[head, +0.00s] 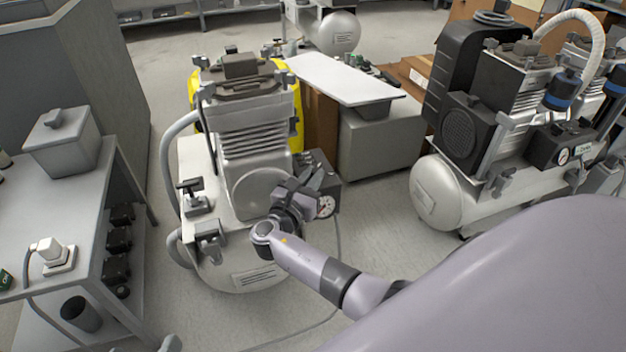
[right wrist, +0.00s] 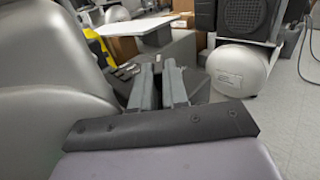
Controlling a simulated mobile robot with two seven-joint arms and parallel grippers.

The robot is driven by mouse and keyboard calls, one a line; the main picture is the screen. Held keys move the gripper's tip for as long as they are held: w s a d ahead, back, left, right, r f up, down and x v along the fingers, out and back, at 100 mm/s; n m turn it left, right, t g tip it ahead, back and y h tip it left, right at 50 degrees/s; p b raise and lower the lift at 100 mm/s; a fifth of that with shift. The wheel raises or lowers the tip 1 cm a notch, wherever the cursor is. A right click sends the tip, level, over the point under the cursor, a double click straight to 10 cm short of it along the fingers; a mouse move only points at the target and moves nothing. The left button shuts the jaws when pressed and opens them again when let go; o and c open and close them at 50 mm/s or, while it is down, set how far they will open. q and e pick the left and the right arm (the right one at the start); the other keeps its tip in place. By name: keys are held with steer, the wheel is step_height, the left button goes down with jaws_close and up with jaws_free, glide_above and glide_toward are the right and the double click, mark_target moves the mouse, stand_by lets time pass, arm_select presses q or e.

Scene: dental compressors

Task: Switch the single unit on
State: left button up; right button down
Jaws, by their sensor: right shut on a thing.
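The single unit (head: 255,150) is a grey compressor on a silver tank, standing left of centre in the head view. Its dark switch box (head: 322,168) with a round pressure gauge (head: 325,206) is on its right side. My right gripper (head: 308,178) reaches this box from the front, and its fingers are shut on the switch there. The fingers (right wrist: 168,85) also show in the right wrist view, close together, with the silver tank (right wrist: 50,120) beside them on the left. The switch itself is mostly hidden by the fingers. My left gripper is not in view.
A larger compressor (head: 445,195) with a white tank stands on the right. A grey block with a white board (head: 345,80) is behind the gripper. A metal bench (head: 60,180) is at left. Bare floor (head: 385,215) lies between the two compressors.

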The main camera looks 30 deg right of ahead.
steer(key=shift+w+d+r, duration=0.15)
steer(key=shift+d+r, duration=0.05)
steer(key=shift+d, duration=0.05)
steer(key=c, duration=1.1)
jaws_free()
steer(key=shift+c, duration=0.2)
steer(key=shift+a+f, duration=0.1)
steer(key=shift+a, duration=0.15)
